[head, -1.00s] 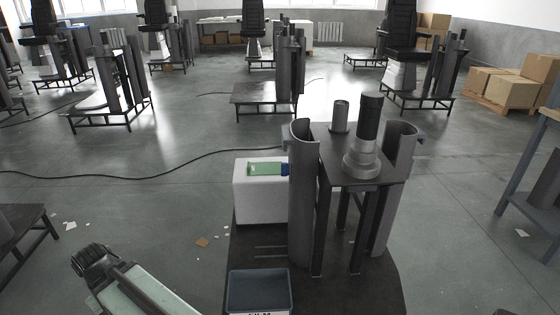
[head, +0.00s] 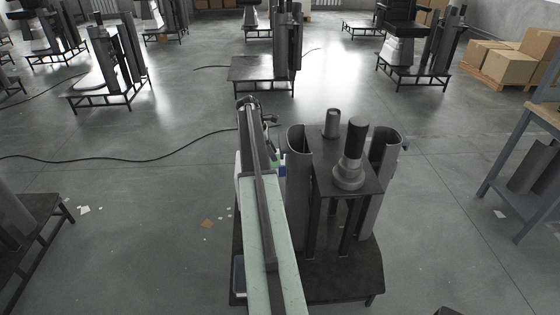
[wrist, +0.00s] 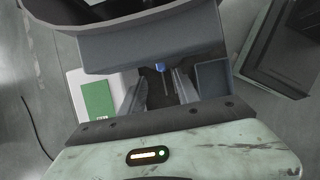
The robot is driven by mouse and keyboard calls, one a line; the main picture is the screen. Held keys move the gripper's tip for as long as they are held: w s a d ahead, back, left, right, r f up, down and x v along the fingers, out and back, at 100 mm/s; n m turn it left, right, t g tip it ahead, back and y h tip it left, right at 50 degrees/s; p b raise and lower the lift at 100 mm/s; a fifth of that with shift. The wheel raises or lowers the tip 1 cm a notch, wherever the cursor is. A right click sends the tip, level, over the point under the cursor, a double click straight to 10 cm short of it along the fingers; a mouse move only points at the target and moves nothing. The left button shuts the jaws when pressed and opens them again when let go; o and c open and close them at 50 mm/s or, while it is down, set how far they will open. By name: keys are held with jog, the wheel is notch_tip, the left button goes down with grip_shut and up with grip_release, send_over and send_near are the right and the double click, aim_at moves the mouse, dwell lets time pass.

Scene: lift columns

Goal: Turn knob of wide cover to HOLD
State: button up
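Two grey curved covers stand on either side of the lift column in the head view, a left one (head: 298,195) and a right one (head: 380,195). I cannot tell for sure which is the wide one. In the wrist view a grey cover (wrist: 150,48) with a dark hollow fills the top, just beyond my gripper (wrist: 159,78). My gripper is open, its two fingers apart. A small blue piece (wrist: 160,67) shows between the fingertips, with a thin dark rod below it; I cannot tell whether this is the knob. No HOLD mark is readable.
A white block with a green card (wrist: 98,98) lies left of the fingers. A blue-grey bin (wrist: 213,80) is on their right. The column's dark base (head: 345,285) spreads below. A workbench (head: 535,115) stands at the right; a black cable (head: 130,160) crosses the floor.

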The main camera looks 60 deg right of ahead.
aim_at(280, 166)
jog(key=b+x, duration=0.7)
jog(key=x, duration=0.1)
jog(key=shift+w+a+f, duration=0.1)
jog(key=shift+w+a, duration=0.05)
